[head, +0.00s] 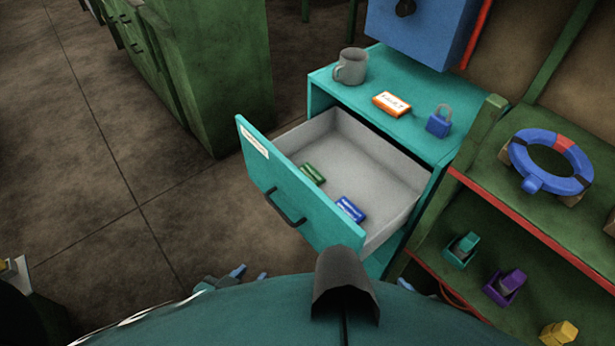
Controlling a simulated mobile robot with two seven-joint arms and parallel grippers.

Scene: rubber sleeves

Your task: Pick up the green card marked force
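A small green card (312,174) lies inside the open drawer (388,160), near its front panel. It has pale print that is too small to read. A blue card (350,209) with white print lies to its right in the same drawer. My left gripper (250,275) shows at the bottom, below the drawer front and apart from the cards. Its two bluish fingertips stand apart with nothing seen between them. Only a small piece of my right gripper (407,284) shows at the bottom, right of centre; the rest is hidden by my body.
The teal cabinet top (365,104) bears a grey mug (350,66), an orange-and-white box (391,104) and a blue padlock (439,121). A green shelf (480,175) with a blue ring (550,162) stands close on the right. Open floor (120,190) lies left of the drawer.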

